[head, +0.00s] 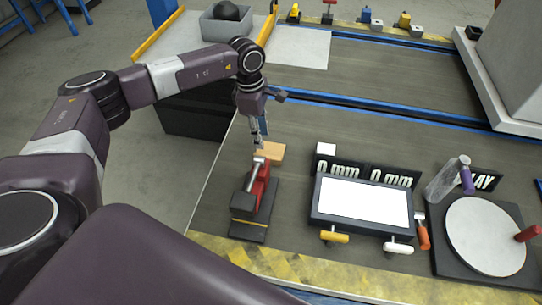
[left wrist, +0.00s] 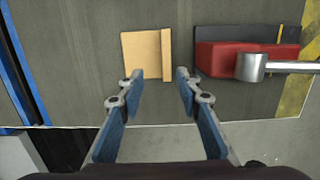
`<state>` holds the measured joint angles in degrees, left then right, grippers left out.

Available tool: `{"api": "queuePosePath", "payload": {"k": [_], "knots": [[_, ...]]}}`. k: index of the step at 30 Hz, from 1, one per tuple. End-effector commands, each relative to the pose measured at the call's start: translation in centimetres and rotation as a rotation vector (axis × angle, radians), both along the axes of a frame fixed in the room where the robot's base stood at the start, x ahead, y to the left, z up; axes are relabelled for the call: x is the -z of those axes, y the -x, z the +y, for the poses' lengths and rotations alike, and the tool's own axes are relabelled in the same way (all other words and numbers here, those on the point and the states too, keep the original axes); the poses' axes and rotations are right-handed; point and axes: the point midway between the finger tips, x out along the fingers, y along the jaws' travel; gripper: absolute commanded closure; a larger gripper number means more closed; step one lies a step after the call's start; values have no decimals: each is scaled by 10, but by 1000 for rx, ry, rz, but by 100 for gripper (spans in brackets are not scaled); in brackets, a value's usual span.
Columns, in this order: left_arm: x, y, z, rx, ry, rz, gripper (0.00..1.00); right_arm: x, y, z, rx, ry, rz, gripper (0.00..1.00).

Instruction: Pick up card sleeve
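The card sleeve looks to be the flat tan piece (head: 271,152) on the dark table near its left edge; it also shows in the left wrist view (left wrist: 145,55), with a fold or strip along its right side. My left gripper (head: 259,142) points down over it from the left. In the left wrist view its two blue-padded fingers (left wrist: 160,75) are spread apart with nothing between the pads. The fingertips appear at the near edge of the sleeve; I cannot tell the height gap. My right gripper is not in view.
A red vise-like tool (head: 258,187) with a metal handle stands close to the sleeve, on its right in the left wrist view (left wrist: 225,58). A framed white screen (head: 362,203), a round white disc (head: 485,236) and a clear bottle (head: 441,180) lie farther right. The table behind is mostly clear.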

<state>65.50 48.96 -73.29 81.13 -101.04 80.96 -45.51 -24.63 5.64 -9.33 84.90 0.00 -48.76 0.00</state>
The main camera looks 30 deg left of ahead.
Motion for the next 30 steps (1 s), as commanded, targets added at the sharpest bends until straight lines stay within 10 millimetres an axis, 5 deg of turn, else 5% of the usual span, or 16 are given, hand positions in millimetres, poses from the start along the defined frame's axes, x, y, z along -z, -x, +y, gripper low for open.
{"api": "queuePosePath", "payload": {"k": [19, 26, 30], "knots": [[76, 6, -21, 1, 13, 3, 68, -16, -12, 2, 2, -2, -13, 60], [78, 6, -21, 1, 14, 0, 68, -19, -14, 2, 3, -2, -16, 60], [78, 6, -21, 0, 14, 1, 81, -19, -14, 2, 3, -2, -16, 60]]}}
